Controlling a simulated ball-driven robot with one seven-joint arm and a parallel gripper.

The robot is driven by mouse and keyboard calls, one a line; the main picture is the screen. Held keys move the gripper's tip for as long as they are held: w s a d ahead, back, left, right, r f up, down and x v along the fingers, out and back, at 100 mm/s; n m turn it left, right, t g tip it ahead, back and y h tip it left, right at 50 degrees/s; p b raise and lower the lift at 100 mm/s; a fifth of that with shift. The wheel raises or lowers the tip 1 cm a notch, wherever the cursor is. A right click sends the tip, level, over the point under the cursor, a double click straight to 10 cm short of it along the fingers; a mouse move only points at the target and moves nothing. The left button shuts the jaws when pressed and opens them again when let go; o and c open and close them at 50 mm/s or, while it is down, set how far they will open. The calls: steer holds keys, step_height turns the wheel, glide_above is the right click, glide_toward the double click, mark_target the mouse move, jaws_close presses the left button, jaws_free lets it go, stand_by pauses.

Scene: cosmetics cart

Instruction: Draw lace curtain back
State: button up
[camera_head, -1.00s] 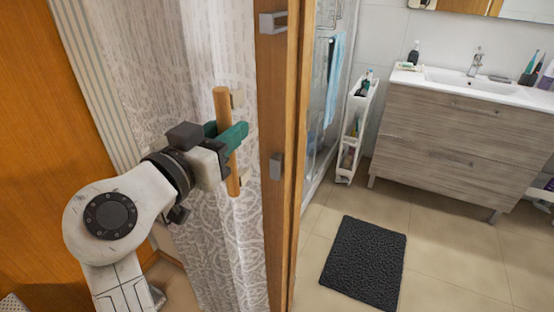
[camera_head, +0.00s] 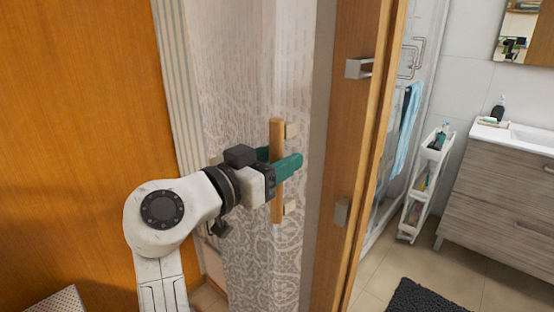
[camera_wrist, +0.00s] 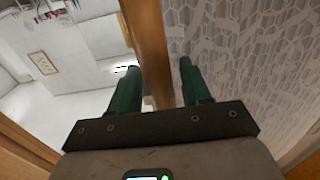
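A pale lace curtain (camera_head: 270,250) hangs in folds left of the wooden door frame. An upright wooden handle (camera_head: 277,204) stands at its front, joined by small light mounts. My gripper (camera_head: 281,164), with green fingers, is at the handle's middle. In the wrist view the handle (camera_wrist: 148,45) runs between the fingers of my gripper (camera_wrist: 158,78), close against the left one. A narrow strip of lace (camera_wrist: 235,55) shows between the handle and the right finger.
A wooden door frame (camera_head: 350,130) with metal fittings stands just right of the curtain. A striped pale panel (camera_head: 178,90) and an orange wooden wall (camera_head: 80,140) are at left. Beyond the frame are a slim white cart (camera_head: 425,190), a vanity (camera_head: 500,190) and a dark mat (camera_head: 430,297).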

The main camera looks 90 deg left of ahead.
steer(key=shift+s, duration=0.1)
steer(key=b+v, duration=0.1)
steer(key=v, duration=0.9)
steer(key=shift+s+d, duration=0.25)
steer(key=shift+d, duration=0.05)
stand_by(0.3)
